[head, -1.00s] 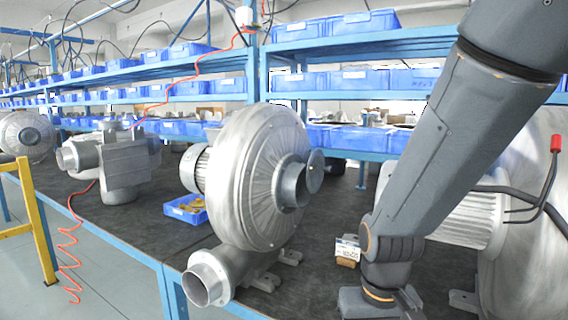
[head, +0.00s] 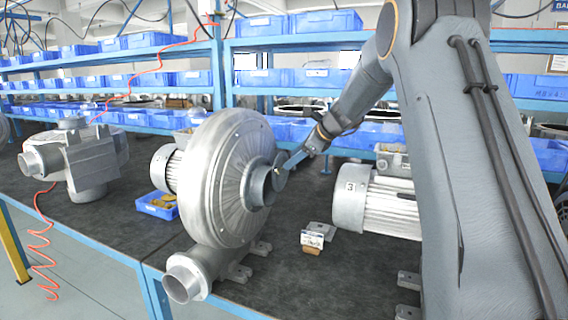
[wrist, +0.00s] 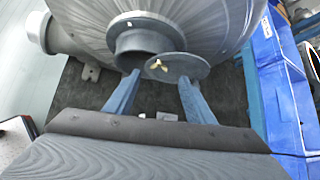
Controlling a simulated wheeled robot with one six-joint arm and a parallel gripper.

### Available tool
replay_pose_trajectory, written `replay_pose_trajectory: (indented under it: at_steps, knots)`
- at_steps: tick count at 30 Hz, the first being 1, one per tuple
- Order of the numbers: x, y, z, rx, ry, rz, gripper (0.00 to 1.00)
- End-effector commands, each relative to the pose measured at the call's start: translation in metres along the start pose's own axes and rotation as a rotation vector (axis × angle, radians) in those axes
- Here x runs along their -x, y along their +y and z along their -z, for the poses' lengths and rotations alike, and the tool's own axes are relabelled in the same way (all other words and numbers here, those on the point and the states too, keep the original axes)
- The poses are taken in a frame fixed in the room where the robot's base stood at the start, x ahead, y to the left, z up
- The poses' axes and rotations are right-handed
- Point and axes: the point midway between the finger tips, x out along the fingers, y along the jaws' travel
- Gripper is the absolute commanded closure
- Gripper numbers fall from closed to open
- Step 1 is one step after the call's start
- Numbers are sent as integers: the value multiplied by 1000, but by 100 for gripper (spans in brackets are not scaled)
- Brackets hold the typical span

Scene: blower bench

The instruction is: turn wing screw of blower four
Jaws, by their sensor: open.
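The silver blower (head: 215,170) in the middle has a round inlet pipe with a grey disc (head: 279,172) at its mouth; no number shows on this blower. In the wrist view, a small brass wing screw (wrist: 158,65) sits on the face of the disc (wrist: 185,68). My gripper (wrist: 157,80) is open, one blue-grey finger on each side of the wing screw's line and nothing between them. In the head view my gripper (head: 287,165) is at the disc, reaching in from the right. Whether a finger touches the disc, I cannot tell.
A motor marked 3 (head: 350,197) stands to the right, partly behind my arm. A small labelled box (head: 312,240) and a brown block (head: 311,251) lie on the dark bench. A blue bin (head: 158,205) sits left of the blower. Shelves with blue bins run behind.

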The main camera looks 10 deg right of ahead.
Motion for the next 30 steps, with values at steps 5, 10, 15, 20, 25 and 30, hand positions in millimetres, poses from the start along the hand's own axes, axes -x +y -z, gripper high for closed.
replay_pose_trajectory:
  at_steps: [5, 10, 15, 20, 25, 30]
  knots:
    - [-27, 2, 0, 3, 2, -4, 51]
    - [-50, 2, 0, 4, 2, -3, 51]
    - [-64, 1, 0, 6, 2, -2, 51]
    - [-68, 1, 0, 6, 3, -1, 51]
    - [-69, 2, 1, 6, 3, -1, 51]
    - [-68, 2, 1, 6, 3, -1, 74]
